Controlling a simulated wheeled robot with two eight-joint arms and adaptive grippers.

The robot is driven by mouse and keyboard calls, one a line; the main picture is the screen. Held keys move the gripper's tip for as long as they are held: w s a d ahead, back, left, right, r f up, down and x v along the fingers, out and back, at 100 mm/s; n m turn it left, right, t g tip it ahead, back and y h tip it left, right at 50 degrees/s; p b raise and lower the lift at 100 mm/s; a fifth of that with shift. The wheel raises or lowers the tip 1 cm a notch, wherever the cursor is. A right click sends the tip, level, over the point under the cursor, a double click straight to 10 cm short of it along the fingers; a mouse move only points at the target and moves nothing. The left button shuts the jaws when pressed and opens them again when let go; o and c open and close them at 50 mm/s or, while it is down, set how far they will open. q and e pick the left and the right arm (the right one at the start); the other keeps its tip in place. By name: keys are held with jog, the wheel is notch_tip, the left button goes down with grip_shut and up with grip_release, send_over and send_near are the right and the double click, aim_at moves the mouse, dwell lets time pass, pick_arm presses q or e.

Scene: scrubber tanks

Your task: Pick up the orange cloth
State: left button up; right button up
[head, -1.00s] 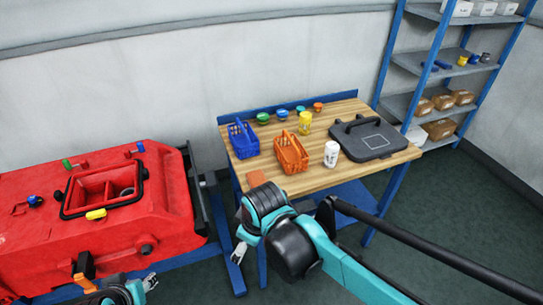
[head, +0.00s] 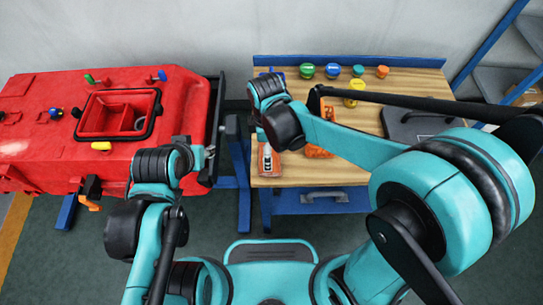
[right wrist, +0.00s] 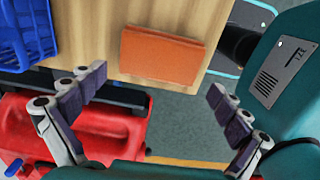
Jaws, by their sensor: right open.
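The orange cloth (right wrist: 162,56) is a flat folded rectangle on the wooden table, close to its edge, in the right wrist view. In the head view it lies at the table's front left corner, partly hidden by my right gripper (head: 266,150). In the right wrist view my right gripper (right wrist: 153,104) is open and empty, its fingers apart on either side below the cloth and not touching it.
The wooden table (head: 300,174) also holds an orange basket (head: 318,152), mostly behind my right arm, a blue basket (right wrist: 22,38), a yellow container (head: 355,87), several small tubs and a dark case (head: 415,125). The red scrubber tank (head: 40,150) stands left.

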jog(key=f, duration=0.1)
jog(key=f+b, duration=0.2)
jog(key=f, duration=0.1)
jog(key=shift+d+f, duration=0.1)
jog(key=shift+d, duration=0.2)
jog(key=shift+f, duration=0.35)
jog(key=shift+r, duration=0.1)
jog(key=c, duration=0.7)
jog(key=shift+r, duration=0.55)
jog(key=r+p, duration=0.1)
jog(key=r, duration=0.1)
jog(key=r+p, duration=0.1)
jog(key=r, duration=0.1)
jog(key=shift+s+d+p, duration=0.2)
jog(key=shift+s+p, duration=0.1)
jog(key=shift+s, duration=0.05)
jog(key=s+d+r+p, duration=0.4)
jog(key=s+d+r, duration=0.2)
jog(key=s, duration=0.3)
jog(key=shift+d, duration=0.1)
